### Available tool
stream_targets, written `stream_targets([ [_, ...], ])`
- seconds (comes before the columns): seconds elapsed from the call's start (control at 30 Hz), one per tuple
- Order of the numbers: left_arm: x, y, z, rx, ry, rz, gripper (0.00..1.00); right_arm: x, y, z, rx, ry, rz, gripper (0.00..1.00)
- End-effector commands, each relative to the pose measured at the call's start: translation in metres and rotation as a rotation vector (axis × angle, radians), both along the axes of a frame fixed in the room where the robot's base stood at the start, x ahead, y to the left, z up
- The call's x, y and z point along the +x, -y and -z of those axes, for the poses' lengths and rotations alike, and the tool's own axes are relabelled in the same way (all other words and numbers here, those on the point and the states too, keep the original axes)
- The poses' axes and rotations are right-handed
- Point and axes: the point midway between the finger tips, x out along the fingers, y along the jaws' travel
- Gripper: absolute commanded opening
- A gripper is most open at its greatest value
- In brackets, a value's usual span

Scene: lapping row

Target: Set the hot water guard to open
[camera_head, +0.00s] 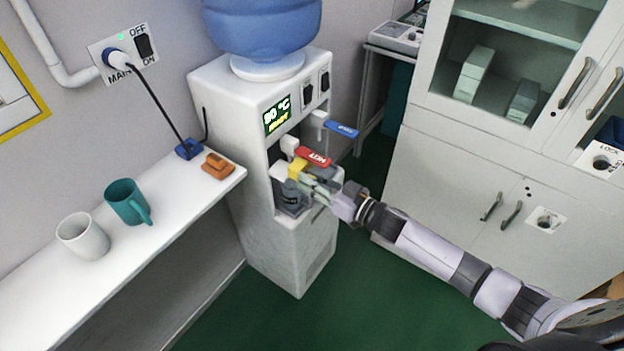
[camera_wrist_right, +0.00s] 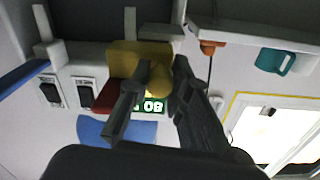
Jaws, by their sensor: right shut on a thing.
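The hot water guard is a yellow piece (camera_head: 297,168) at the red HOT lever (camera_head: 314,157) on the front of the white water dispenser (camera_head: 222,112). In the right wrist view, the yellow guard (camera_wrist_right: 140,50) shows a rounded knob between my fingers, with the red lever (camera_wrist_right: 110,97) beside it. My right gripper (camera_head: 312,190) reaches in from the right and is shut on the guard; it also shows in the right wrist view (camera_wrist_right: 158,84). The fingers hide part of the guard, and I cannot tell its exact setting. My left gripper is not in view.
A blue lever (camera_head: 341,129) sits beside the red one, below a lit display (camera_head: 277,116). A shelf (camera_head: 125,268) at left holds a white mug (camera_head: 82,238) and a teal mug (camera_head: 126,203). A white cabinet (camera_head: 440,185) stands at right. Green floor lies between.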

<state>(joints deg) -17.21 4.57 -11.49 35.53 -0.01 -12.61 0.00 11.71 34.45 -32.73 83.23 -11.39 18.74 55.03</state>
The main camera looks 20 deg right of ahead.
Motion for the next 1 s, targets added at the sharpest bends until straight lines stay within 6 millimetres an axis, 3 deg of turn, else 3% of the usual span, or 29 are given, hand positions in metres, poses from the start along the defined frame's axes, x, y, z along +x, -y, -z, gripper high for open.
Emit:
stream_targets([
  [0.47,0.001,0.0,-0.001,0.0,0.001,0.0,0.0,-0.001,-0.001,0.0,0.0,0.0,0.0,0.0],
  [0.73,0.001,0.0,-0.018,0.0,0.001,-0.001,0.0,-0.023,-0.03,-0.002,0.003,-0.003,-0.001,0.0],
  [1.0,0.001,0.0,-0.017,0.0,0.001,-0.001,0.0,-0.026,-0.033,0.0,0.001,0.0,-0.004,0.0],
])
